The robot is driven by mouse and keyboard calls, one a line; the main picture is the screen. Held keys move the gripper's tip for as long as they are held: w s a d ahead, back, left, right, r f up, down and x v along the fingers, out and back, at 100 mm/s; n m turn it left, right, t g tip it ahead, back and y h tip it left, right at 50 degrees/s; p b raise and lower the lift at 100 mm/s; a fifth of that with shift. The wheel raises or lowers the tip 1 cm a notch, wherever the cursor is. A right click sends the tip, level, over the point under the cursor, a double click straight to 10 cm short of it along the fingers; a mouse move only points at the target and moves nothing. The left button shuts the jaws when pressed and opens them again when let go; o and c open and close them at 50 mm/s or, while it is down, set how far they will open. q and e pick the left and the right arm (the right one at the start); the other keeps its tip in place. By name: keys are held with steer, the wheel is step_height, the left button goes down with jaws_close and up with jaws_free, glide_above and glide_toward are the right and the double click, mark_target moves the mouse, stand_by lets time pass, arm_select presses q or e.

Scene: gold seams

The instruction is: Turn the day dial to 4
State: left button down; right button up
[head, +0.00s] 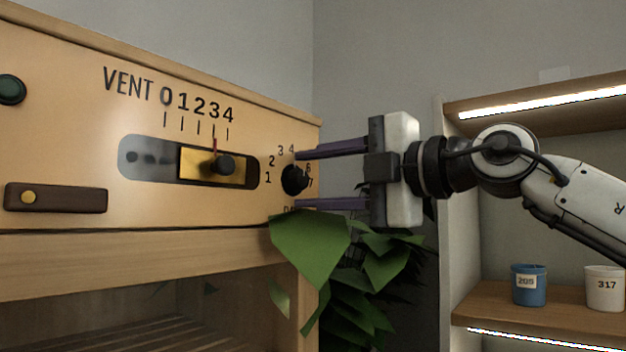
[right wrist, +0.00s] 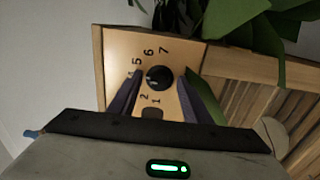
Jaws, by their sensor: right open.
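The day dial (head: 293,181) is a small black knob on the right end of the wooden front panel, with numbers from 1 to 7 around it. In the right wrist view the dial (right wrist: 160,78) shows as a round dark knob between my fingers; I cannot tell which number it points to. My right gripper (head: 298,180) is open, its purple fingers above and below the dial in the head view. The fingers (right wrist: 162,72) appear on both sides of the knob, and no contact shows. The lower part of the dial's label is hidden by the lower finger and leaves.
A leafy plant (head: 320,245) hangs just below the dial and gripper. Shelves at right hold a blue cup (head: 528,291) and a white cup (head: 604,294).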

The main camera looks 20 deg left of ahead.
steer(key=b+v, duration=0.2)
steer(key=v, duration=0.8)
